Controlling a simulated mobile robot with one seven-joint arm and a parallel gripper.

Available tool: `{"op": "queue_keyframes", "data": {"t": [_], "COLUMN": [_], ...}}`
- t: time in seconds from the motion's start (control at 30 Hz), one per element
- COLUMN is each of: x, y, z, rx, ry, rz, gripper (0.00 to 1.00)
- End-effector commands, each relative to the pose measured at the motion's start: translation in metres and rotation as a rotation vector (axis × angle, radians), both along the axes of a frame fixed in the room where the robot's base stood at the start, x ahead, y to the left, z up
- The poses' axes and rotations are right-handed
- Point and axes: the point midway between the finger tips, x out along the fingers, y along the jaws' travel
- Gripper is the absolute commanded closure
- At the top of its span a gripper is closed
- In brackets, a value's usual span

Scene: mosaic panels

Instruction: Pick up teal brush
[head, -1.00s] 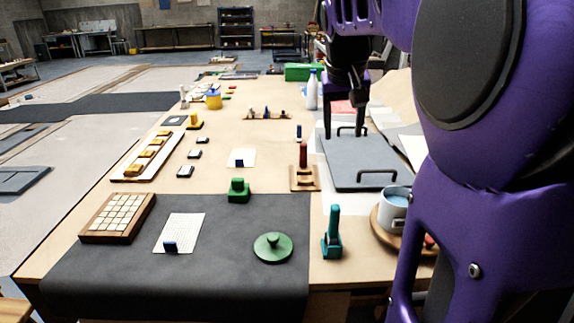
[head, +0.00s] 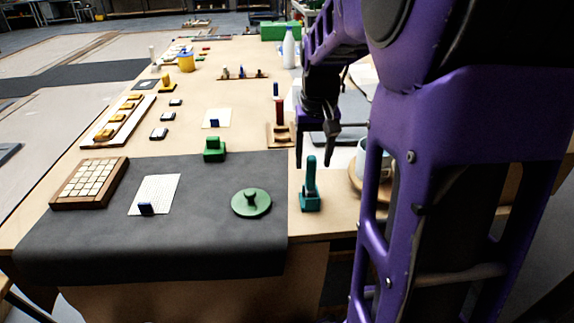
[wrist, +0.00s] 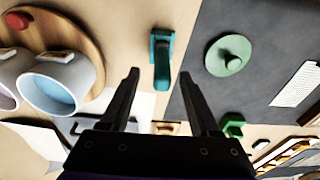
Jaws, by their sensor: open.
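The teal brush (head: 310,186) stands upright on the bare wood near the table's front edge, just right of the dark mat. It also shows in the wrist view (wrist: 162,60), beyond my fingertips at the top middle. My gripper (head: 317,150) hangs above and a little behind the brush in the head view, with its fingers apart and nothing between them. In the wrist view my gripper (wrist: 158,74) is open, its two dark fingers spread wider than the brush. I see no contact with the brush.
A green round lid-like piece (head: 251,202) lies on the dark mat (head: 220,240) left of the brush. A mug (wrist: 62,82) on a round wooden board (wrist: 85,40) stands on the brush's other side. A block with a dark red handle (head: 280,132) stands behind.

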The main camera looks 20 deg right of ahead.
Motion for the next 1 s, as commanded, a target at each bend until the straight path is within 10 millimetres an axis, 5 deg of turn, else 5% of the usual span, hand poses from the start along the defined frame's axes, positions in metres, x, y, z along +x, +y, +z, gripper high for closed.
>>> {"op": "queue_keyframes", "data": {"t": [0.43,0.77,1.0], "x": [0.003,0.004,0.004], "y": [0.002,0.002,0.002], "z": [-0.051,-0.057,-0.057], "rx": [0.001,0.000,0.000], "ry": [0.002,-0.001,-0.001], "rz": [-0.001,-0.001,-0.001], "gripper": [0.38,0.38,0.79]}}
